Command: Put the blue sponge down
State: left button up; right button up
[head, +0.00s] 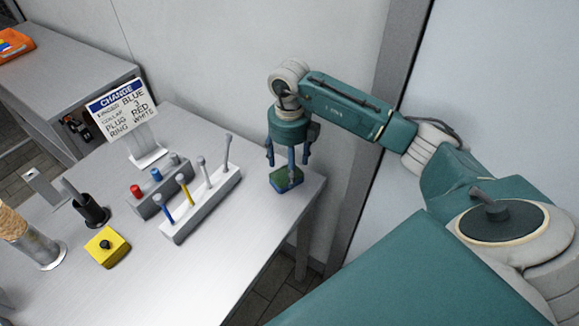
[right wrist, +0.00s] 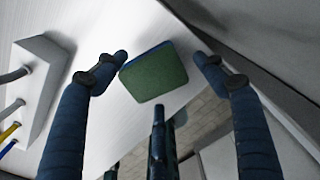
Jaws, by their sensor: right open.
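The blue sponge (head: 286,181) lies at the right end of the metal table, near its corner. It has a green top face and a blue body. In the right wrist view the sponge (right wrist: 153,75) shows its green face, with a thin blue edge along the far side. My right gripper (head: 287,163) is directly above the sponge, pointing down. In the wrist view its fingers (right wrist: 161,62) are spread, with gaps to the sponge on both sides. My left gripper is not in view.
A white rack (head: 202,207) with several upright rods stands left of the sponge. Behind it are a grey block (head: 158,193) with coloured plugs and a sign (head: 121,108). A yellow button box (head: 107,247) sits farther left. The table's front right (head: 215,285) is clear.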

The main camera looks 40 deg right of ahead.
notch_tip(320, 180, up, 10)
jog(key=p, duration=0.6)
jog(key=shift+r, duration=0.15)
